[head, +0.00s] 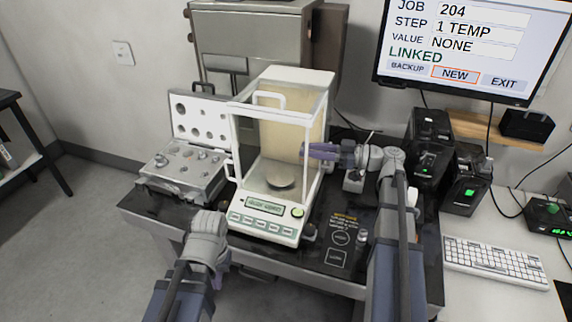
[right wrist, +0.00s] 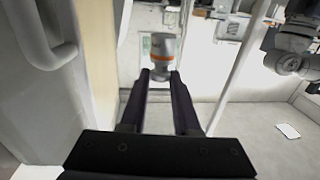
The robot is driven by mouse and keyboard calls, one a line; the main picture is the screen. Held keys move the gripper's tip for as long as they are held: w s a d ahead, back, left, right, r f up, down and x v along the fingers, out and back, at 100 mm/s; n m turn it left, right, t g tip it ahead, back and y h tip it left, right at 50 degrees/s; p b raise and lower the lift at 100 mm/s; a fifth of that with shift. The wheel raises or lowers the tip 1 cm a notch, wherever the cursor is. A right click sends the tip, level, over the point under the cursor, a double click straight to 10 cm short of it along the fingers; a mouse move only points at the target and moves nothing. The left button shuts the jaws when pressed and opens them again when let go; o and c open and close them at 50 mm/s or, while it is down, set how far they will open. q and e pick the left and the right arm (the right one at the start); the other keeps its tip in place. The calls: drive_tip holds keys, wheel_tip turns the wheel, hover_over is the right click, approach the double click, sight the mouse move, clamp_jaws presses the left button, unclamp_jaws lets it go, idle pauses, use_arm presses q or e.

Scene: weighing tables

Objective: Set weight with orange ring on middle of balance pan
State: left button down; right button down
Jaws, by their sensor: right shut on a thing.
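The balance (head: 265,205) stands mid-table, with a glass-sided chamber and a round pan (head: 280,174) that looks empty. The weight is too small to make out in the head view. My left gripper (head: 210,222) is in front and left of the balance; its fingers are not clear.
An open weight case (head: 185,188) with several weights sits left of the balance. A dark mat (head: 343,240) with printed outlines lies at the right. Chamber posts and a white handle (right wrist: 38,42) are close to the right gripper. A monitor (head: 470,45) hangs behind.

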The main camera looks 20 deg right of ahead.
drive_tip(key=shift+w+a+f+b, duration=0.55)
drive_tip(key=shift+w+a, duration=0.1)
drive_tip(key=shift+a, duration=0.3)
drive_tip(key=shift+w+a+f+b, duration=0.5)
drive_tip(key=shift+w+a, duration=0.15)
drive_tip(key=shift+a, duration=0.3)
drive_tip(key=shift+w+a+f+b, duration=0.55)
drive_tip(key=shift+w+a, duration=0.1)
drive_tip(key=shift+a, duration=0.3)
wheel_tip(320, 180, down, 4)
drive_tip(key=b, duration=0.3)
drive_tip(key=shift+r+b, duration=0.25)
drive_tip(key=shift+b, duration=0.05)
drive_tip(key=shift+a+f, duration=0.1)
drive_tip(key=shift+f, duration=0.15)
drive_tip(key=shift+w+r, duration=0.1)
